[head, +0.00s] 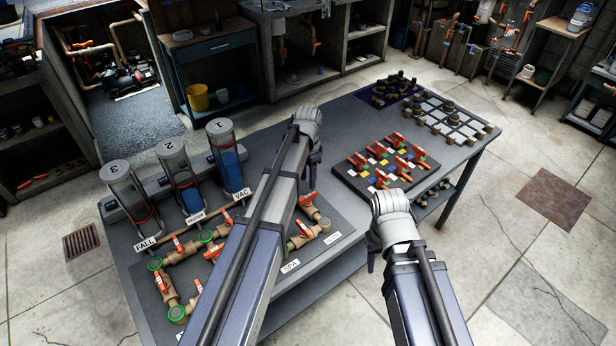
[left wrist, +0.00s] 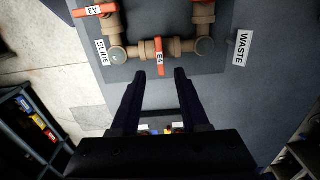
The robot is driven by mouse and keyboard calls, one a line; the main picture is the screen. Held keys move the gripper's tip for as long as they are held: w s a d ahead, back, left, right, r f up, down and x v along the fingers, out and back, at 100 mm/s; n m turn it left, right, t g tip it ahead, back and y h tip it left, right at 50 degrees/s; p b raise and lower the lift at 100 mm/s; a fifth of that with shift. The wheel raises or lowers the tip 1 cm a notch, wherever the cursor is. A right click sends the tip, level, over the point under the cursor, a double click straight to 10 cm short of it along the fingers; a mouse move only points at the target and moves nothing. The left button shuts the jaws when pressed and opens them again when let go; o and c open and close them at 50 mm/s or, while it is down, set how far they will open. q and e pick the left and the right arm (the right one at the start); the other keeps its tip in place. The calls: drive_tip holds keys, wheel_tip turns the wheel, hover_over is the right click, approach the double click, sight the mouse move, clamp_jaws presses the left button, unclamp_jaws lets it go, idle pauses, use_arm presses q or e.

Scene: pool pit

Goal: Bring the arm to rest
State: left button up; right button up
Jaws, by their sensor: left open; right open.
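My left arm reaches over the table (head: 250,160) in the head view, with its gripper (head: 316,158) beside the pipe board. Its fingers are mostly hidden there. In the left wrist view the left gripper (left wrist: 156,76) is open, with nothing between its two dark fingers. Beyond the fingertips lie brown pipes with orange-handled valves tagged A3 (left wrist: 93,11) and A4 (left wrist: 159,56), and SLIDE (left wrist: 103,52) and WASTE (left wrist: 243,48) labels. My right gripper (head: 372,255) is low at the table's front edge, its fingers mostly hidden behind the wrist.
Three clear cylinders (head: 178,178) stand at the table's left. A black board with orange valves (head: 388,160) lies right of my left gripper. A grid rack (head: 445,118) and dark parts on a purple mat (head: 392,90) lie at the far end. Floor (head: 500,215) right of the table is open.

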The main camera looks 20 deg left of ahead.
drive_tip(key=shift+f+b, duration=1.5)
use_arm(q)
drive_tip(key=s+d+f+n, duration=0.1)
drive_tip(key=s+d, duration=0.3)
drive_tip(key=s, duration=0.4)
drive_tip(key=s+d+f+n, duration=0.1)
drive_tip(key=s+d, duration=0.4)
drive_tip(key=s, duration=0.3)
drive_tip(key=s+d+f+n+y, duration=0.1)
drive_tip(key=s+d, duration=0.3)
drive_tip(key=s, duration=0.4)
drive_tip(key=shift+d+n, duration=0.15)
drive_tip(key=shift+n, duration=0.35)
use_arm(e)
drive_tip(key=shift+c, duration=0.4)
use_arm(q)
drive_tip(key=shift+s, duration=0.1)
